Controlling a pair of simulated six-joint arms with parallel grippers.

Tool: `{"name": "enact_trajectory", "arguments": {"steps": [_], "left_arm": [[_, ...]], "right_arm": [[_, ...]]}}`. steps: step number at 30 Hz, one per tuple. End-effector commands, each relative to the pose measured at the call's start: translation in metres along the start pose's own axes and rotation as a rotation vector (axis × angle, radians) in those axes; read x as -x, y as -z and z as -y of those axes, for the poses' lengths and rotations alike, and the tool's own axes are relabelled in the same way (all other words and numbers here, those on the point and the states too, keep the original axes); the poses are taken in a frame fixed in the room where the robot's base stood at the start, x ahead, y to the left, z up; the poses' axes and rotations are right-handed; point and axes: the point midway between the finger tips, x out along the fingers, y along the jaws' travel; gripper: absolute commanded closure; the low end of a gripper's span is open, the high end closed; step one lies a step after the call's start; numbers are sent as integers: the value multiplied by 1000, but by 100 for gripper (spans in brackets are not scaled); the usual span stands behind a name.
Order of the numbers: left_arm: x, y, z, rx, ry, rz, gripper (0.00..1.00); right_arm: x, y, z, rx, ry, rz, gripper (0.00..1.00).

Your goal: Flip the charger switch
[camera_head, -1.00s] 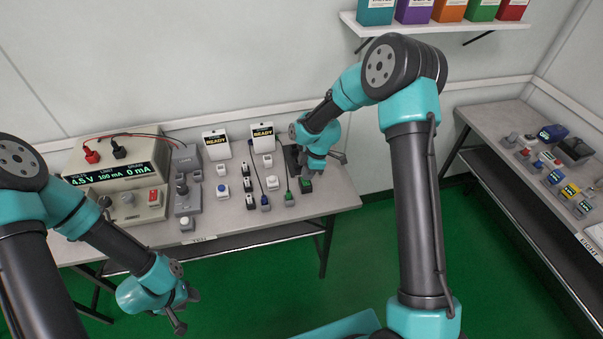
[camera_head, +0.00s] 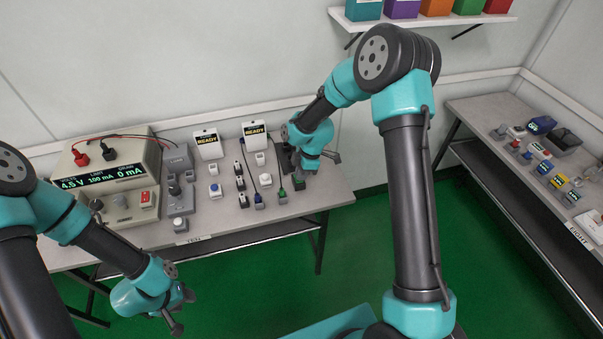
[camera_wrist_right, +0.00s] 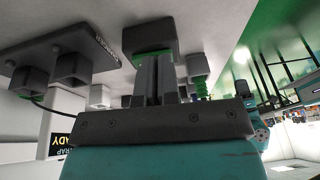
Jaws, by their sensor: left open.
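A dark charger plate (camera_head: 285,158) lies at the right end of the bench. My right gripper (camera_head: 308,180) is over this end of the bench and hides part of the plate. In the right wrist view its fingers (camera_wrist_right: 157,75) are together, tips close to a dark block with a green face (camera_wrist_right: 150,45); I cannot tell whether they touch. I cannot single out the charger switch. My left gripper (camera_head: 175,312) is open and empty in front of the bench.
A power supply (camera_head: 105,165) with leads stands on the bench's left, with a red switch (camera_head: 147,199). Several small testers and two READY signs (camera_head: 254,131) stand between. Another bench (camera_head: 490,105) is at the right. The floor between is clear.

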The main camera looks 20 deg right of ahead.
Motion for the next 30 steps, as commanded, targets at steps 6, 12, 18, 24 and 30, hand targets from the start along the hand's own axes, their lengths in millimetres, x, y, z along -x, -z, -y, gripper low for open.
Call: {"name": "enact_trajectory", "arguments": {"steps": [6,12,18,24,30], "left_arm": [[0,0,0,0,0,0,57],[0,0,0,0,0,0,57],[0,0,0,0,0,0,57],[0,0,0,0,0,0,57],[0,0,0,0,0,0,57]], "right_arm": [[18,6,0,0,-2,0,100],[54,11,-1,0,-6,0,100],[93,11,-4,0,-8,-1,100],[125,11,-6,0,-6,-1,100],[138,11,-7,0,-5,-1,100]]}}
